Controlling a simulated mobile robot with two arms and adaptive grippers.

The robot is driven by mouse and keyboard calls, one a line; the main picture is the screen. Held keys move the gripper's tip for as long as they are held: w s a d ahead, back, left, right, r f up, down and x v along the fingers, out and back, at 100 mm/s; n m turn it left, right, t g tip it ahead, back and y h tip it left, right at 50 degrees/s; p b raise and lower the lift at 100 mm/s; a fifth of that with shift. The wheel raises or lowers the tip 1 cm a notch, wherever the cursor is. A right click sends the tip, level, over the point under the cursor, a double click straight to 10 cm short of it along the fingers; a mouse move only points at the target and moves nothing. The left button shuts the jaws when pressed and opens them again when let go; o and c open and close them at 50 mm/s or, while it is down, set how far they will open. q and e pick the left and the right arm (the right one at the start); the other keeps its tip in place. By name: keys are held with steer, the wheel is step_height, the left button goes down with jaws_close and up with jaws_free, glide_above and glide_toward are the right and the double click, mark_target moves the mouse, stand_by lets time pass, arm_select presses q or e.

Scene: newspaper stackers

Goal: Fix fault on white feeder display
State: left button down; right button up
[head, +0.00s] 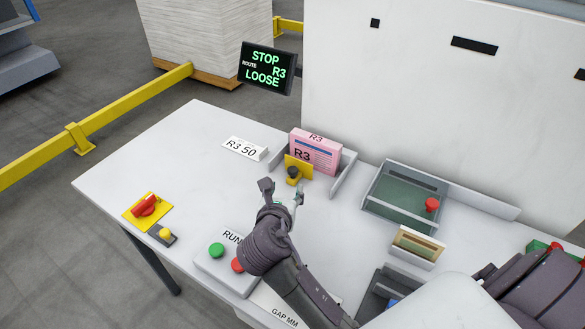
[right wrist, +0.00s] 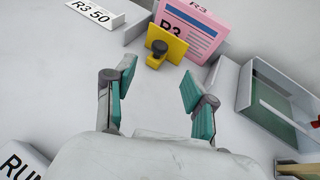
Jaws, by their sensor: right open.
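The black display (head: 265,68) shows green text reading STOP, ROUTE R3, LOOSE. A pink R3 packet (head: 319,156) stands upright between grey guides on the white table. A yellow plate with a dark knob (head: 294,171) is in front of it. In the right wrist view the knob (right wrist: 158,48) is just beyond my fingertips. My right gripper (head: 283,190) is open and empty, its fingers (right wrist: 157,83) pointing toward the knob and apart from it. A white R3 50 sign (head: 244,148) lies left of the packet. My left gripper is not in view.
A red switch on a yellow plate (head: 145,206) sits at the left. A RUN box with a green button (head: 216,250) is beside my right arm. A tray with a red knob (head: 431,204) stands right. The table's left middle is clear.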

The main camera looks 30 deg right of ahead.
mark_target(292, 171)
steer(key=x, duration=1)
steer(key=shift+d+f, duration=0.1)
steer(key=shift+x, duration=0.75)
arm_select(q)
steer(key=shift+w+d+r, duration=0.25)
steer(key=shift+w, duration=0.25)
arm_select(e)
steer(key=shift+c, duration=0.4)
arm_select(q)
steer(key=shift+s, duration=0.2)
arm_select(e)
jaws_close()
